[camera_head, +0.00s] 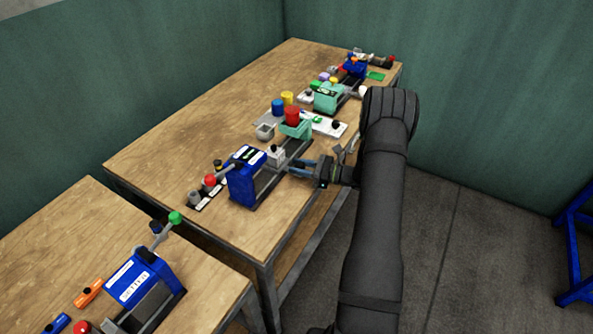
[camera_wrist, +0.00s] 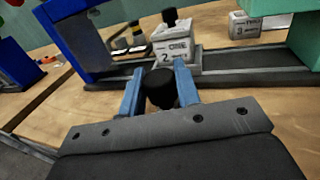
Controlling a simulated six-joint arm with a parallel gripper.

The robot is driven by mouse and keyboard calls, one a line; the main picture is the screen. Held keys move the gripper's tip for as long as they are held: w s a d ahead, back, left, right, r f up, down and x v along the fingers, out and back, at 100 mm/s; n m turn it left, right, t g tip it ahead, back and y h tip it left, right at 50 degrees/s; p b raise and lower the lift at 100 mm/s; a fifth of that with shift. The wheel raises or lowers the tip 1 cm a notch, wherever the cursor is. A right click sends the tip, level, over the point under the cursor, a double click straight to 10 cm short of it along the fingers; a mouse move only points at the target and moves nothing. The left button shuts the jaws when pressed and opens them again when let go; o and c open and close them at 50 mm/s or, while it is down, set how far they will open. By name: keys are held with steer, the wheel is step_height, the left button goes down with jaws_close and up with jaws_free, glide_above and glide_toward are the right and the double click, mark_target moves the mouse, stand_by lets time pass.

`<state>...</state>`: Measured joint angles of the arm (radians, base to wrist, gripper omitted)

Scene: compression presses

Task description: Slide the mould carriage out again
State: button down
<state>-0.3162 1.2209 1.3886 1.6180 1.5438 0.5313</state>
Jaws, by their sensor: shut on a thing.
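A grey mould carriage (camera_head: 276,157) with a black knob on top sits on a dark rail beside the blue press (camera_head: 247,175). In the wrist view the carriage (camera_wrist: 176,50) carries a label with a "2" and stands just right of the blue press frame (camera_wrist: 80,42). My gripper (camera_head: 293,167) reaches in from the right. In the wrist view its blue fingers (camera_wrist: 160,82) are shut on a round black knob (camera_wrist: 160,92) at the near side of the carriage. The join between knob and carriage is partly hidden.
The rail (camera_wrist: 235,72) runs right, clear, to a teal press (camera_wrist: 308,38).

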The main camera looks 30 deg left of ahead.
steer(key=c, duration=1.1)
jaws_free()
steer(key=shift+d, duration=0.15)
steer(key=v, duration=1.7)
steer(key=shift+w+d, duration=0.1)
steer(key=x, duration=1.7)
steer(key=shift+a, duration=0.25)
